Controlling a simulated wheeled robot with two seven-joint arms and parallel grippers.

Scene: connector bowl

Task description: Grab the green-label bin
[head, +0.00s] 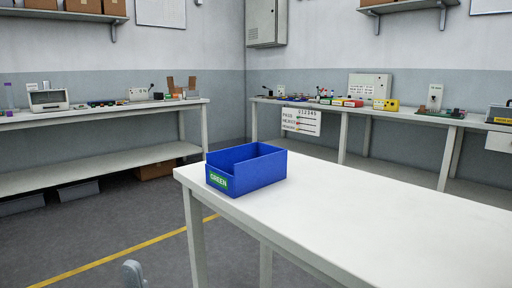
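The green-label bin is a blue open-topped bin (247,173) with a green label (218,181) reading "GREEN" on its low front end. It stands upright on the near left corner of a white table (380,215) in the head view. Its inside looks empty as far as I can see. A small grey part (135,273), which looks like the tip of my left arm, shows at the bottom edge, left of the table and apart from the bin. Whether it is open or shut I cannot tell. My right gripper is not in view.
Open floor with a yellow line (128,252) lies left of the table. A workbench (95,118) with a lower shelf (100,165) stands at the left. Another bench (375,114) with devices runs along the back wall. The table right of the bin is bare.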

